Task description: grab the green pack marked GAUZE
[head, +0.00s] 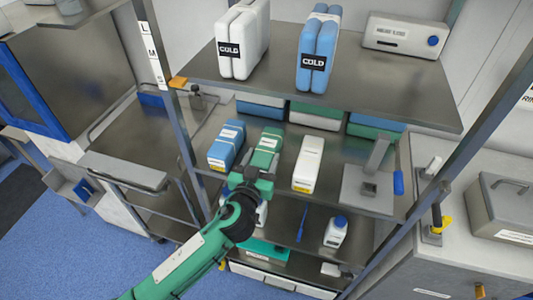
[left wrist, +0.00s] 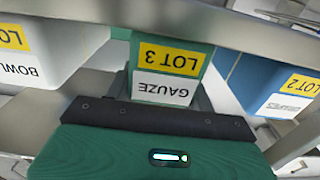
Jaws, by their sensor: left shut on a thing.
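The green pack marked GAUZE (head: 266,142) is on the middle shelf, between a blue pack and a white pack. In the left wrist view the green pack (left wrist: 172,65) shows upside down, with a yellow LOT 3 label and a white GAUZE label. My left gripper (head: 258,172) reaches in from the front and is shut on the near end of the green pack. The fingers are partly hidden by the gripper body in the left wrist view. I cannot tell whether the pack is lifted off the shelf. My right gripper is not in view.
The blue pack (head: 226,143) stands close on the left and the white pack (head: 308,163) on the right. A grey metal stand (head: 370,185) is further right. The upper shelf (head: 370,95) with COLD packs overhangs. A shelf post (head: 172,100) stands at left.

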